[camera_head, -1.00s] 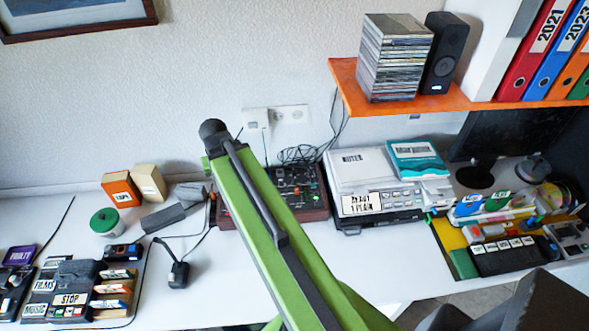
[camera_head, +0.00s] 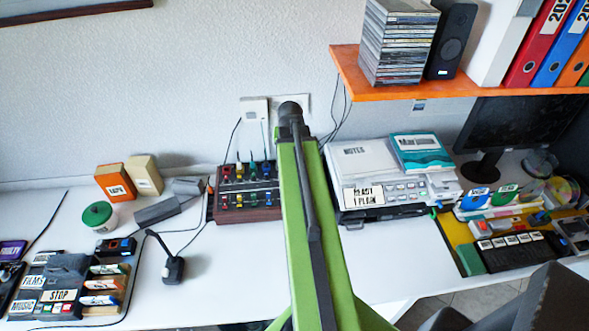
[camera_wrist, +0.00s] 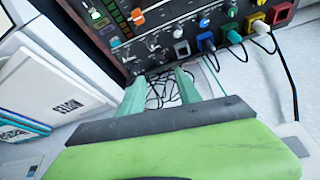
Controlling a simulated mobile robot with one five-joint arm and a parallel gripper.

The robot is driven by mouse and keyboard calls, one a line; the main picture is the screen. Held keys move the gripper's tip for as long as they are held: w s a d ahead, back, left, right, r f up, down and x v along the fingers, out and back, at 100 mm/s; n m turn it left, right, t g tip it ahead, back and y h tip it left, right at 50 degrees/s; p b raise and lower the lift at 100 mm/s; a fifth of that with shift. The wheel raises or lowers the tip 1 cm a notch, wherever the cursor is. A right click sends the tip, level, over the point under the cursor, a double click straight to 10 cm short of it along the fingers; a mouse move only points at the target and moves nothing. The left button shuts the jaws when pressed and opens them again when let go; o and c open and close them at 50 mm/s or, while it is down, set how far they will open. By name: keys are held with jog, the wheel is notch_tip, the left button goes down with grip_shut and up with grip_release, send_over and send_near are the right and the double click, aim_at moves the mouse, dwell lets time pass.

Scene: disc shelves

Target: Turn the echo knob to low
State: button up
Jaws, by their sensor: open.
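The dark mixer (camera_head: 248,198) with a reddish wood frame stands on the white desk, left of my raised green arm, which covers its right end. In the wrist view its panel (camera_wrist: 165,22) fills the top, with a row of small knobs (camera_wrist: 150,44), an orange knob (camera_wrist: 137,16) and several coloured plugs along the edge. I cannot read which knob is marked echo. My gripper (camera_wrist: 160,84) shows two green fingers, apart and empty, below the panel's edge and touching no knob. In the head view the gripper is hidden.
Black cables (camera_wrist: 160,92) lie tangled behind the fingers. The white notes box (camera_head: 362,166) stands right of the arm. An orange shelf (camera_head: 440,106) with discs and a speaker overhangs at the right. The desk front between the mixer and microphone is clear.

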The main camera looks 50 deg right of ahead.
jog(key=b+x, duration=0.9)
jog(key=x, duration=0.2)
jog(key=shift+f, duration=0.35)
jog(key=shift+r, duration=0.1)
grip_shut()
jog(key=shift+d, duration=0.2)
jog(key=shift+a, duration=0.15)
jog(key=shift+s, duration=0.1)
